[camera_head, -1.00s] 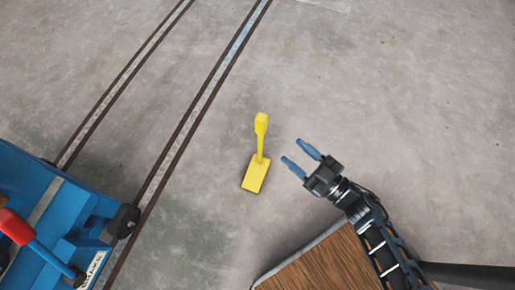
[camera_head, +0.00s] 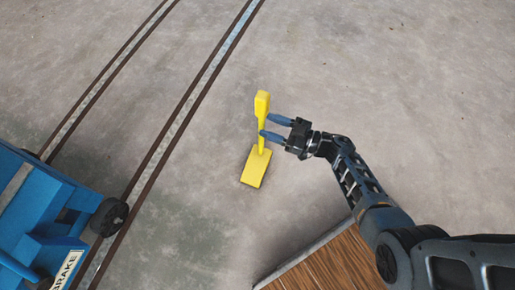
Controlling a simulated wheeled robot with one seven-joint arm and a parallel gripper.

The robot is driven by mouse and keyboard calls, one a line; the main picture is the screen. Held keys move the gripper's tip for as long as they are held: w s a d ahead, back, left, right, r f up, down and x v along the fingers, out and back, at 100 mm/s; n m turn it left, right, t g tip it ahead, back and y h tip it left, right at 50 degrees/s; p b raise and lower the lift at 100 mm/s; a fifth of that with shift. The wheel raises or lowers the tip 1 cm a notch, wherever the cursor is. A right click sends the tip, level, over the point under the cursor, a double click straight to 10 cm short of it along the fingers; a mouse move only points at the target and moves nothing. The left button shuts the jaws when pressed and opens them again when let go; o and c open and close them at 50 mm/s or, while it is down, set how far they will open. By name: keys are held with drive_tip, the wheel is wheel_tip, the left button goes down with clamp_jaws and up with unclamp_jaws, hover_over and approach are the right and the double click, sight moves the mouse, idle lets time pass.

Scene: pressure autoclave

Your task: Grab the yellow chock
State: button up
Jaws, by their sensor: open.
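The yellow chock (camera_head: 256,168) rests on the concrete floor near the middle of the view. It has a block-shaped base and an upright handle (camera_head: 262,104) with a thicker top. My gripper (camera_head: 266,126) comes in from the right with its two blue fingers pointing left at the handle. The fingers are open. The lower fingertip overlaps the handle's stem in the picture, and the upper one ends just right of the handle. I cannot tell whether either finger touches it.
A blue cart (camera_head: 40,222) with a dark wheel (camera_head: 109,217) and a brake label stands at the lower left, by two floor rails (camera_head: 180,120). A wooden platform (camera_head: 325,268) lies at the bottom below my arm. The floor around the chock is clear.

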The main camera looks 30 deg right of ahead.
sight(265, 123)
drive_tip(key=shift+b+x, duration=0.4)
drive_tip(key=shift+x, duration=1.3)
clamp_jaws()
drive_tip(key=shift+d, duration=0.1)
